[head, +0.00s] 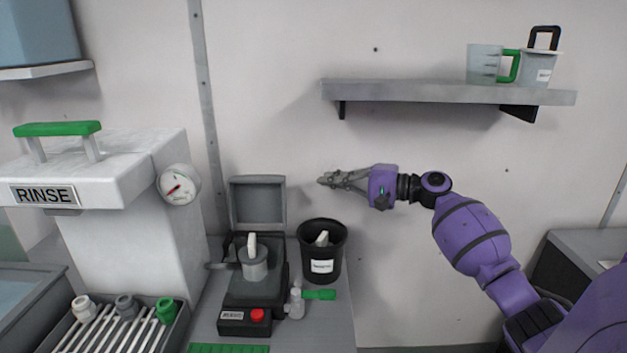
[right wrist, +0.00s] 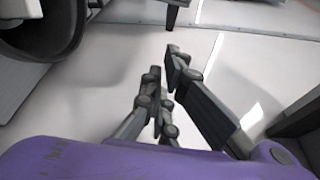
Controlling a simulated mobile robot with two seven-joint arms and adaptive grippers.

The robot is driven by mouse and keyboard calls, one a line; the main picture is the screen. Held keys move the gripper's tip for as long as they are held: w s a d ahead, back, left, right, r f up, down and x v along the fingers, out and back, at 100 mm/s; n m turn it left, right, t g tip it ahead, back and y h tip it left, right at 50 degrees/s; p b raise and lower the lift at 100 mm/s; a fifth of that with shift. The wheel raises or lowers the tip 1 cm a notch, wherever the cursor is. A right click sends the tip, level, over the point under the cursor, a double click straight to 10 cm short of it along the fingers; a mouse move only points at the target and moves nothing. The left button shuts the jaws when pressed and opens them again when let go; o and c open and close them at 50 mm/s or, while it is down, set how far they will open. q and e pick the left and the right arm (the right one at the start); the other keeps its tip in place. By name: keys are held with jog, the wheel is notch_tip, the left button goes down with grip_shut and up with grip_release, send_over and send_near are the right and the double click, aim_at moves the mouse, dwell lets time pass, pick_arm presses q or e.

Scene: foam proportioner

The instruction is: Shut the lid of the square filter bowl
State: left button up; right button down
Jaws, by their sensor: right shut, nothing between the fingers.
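The square filter bowl (head: 255,285) is a dark grey machine on the counter, with a control box and red button at its front. Its square lid (head: 258,205) stands open, roughly upright at the back. A grey round cup (head: 254,264) with a white upright piece sits in front of the raised lid. My right gripper (head: 322,182) is shut and empty, in the air to the right of the lid and apart from it, fingers pointing left. It also shows in the right wrist view (right wrist: 162,70). My left gripper is not in view.
A black bin (head: 322,271) with a white label stands right of the machine, below my right gripper. A small clear bottle (head: 296,304) and a green item (head: 320,294) are near it. The white RINSE unit (head: 120,230) stands left. A shelf (head: 445,92) with jugs is above right.

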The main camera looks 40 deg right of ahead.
jog(key=x, duration=0.8)
jog(key=shift+w+p, duration=0.2)
jog(key=shift+p, duration=0.2)
jog(key=shift+a, duration=0.35)
jog(key=s+a+p, duration=0.2)
jog(key=shift+s+r, duration=0.2)
jog(key=shift+s, duration=0.15)
